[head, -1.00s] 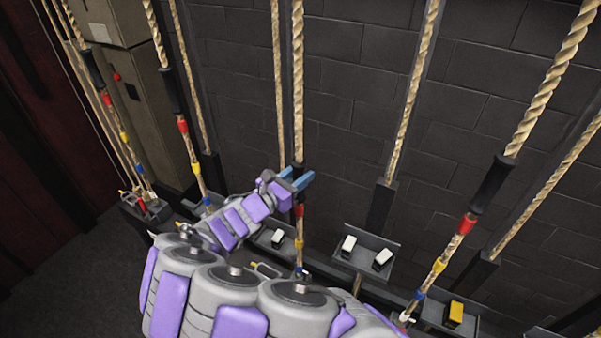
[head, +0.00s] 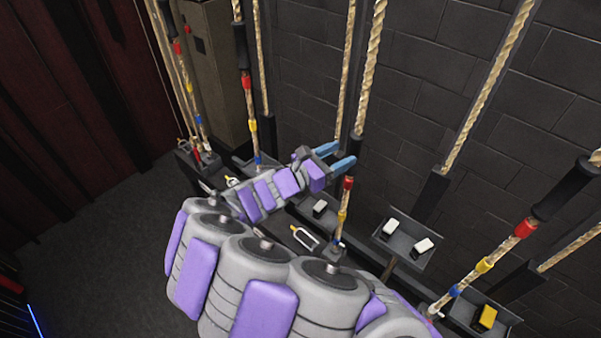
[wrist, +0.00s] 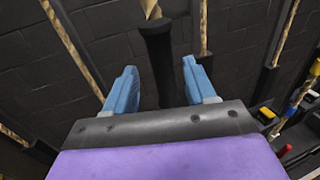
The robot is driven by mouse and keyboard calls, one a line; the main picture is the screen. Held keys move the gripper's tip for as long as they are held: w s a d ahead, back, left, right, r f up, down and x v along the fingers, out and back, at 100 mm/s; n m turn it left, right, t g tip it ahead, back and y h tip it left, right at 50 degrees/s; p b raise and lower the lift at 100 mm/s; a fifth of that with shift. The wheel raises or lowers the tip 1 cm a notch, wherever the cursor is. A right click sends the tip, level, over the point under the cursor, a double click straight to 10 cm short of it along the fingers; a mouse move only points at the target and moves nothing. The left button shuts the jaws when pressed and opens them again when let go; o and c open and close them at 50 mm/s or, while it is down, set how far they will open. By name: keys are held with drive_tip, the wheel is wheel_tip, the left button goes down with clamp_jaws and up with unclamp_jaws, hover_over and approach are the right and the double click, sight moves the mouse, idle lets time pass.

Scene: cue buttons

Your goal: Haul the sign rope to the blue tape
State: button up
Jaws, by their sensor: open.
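The middle rope (head: 369,55) hangs in front of the dark wall, with a black sleeve (head: 355,150) and red (head: 348,183), yellow (head: 342,213) and blue tape below it. I cannot tell from any readable label which rope is the sign rope. My gripper (head: 337,155) is open, its blue fingers pointing at the black sleeve from the left. In the wrist view the sleeve (wrist: 160,70) stands upright between the two spread fingers, seemingly just beyond the tips. No contact shows.
Other taped ropes hang at left (head: 248,100) and right (head: 525,228). A ledge with metal catches (head: 304,237) and trays of white (head: 390,228) and yellow (head: 485,318) blocks runs below. A cabinet (head: 215,70) stands at back left; the left floor (head: 90,230) is clear.

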drive_tip(key=v, duration=1.2)
drive_tip(key=shift+a+b, duration=0.2)
drive_tip(key=shift+b, duration=0.1)
drive_tip(key=shift+w, duration=0.1)
drive_tip(key=s+d+f+m+g+y+b, duration=0.15)
drive_tip(key=s+d+m+g+b, duration=0.25)
drive_tip(key=s+d+m+g, duration=0.55)
drive_tip(key=s+d+f+m+g+y+b, duration=0.15)
drive_tip(key=s+d+m+g+b, duration=0.35)
drive_tip(key=d, duration=1)
drive_tip(key=s+a+f+m+y+b, duration=0.2)
drive_tip(key=s+f+m+y, duration=0.3)
drive_tip(key=s, duration=0.3)
drive_tip(key=s+a+f+m+t+y+b, duration=0.1)
drive_tip(key=s+a+f+m+y+b, duration=0.2)
drive_tip(key=s+f+m+y+b, duration=0.2)
drive_tip(key=s+f+m+y, duration=0.1)
drive_tip(key=s+f, duration=0.1)
drive_tip(key=s, duration=0.1)
drive_tip(key=shift+s+f, duration=0.15)
drive_tip(key=shift+s, duration=0.15)
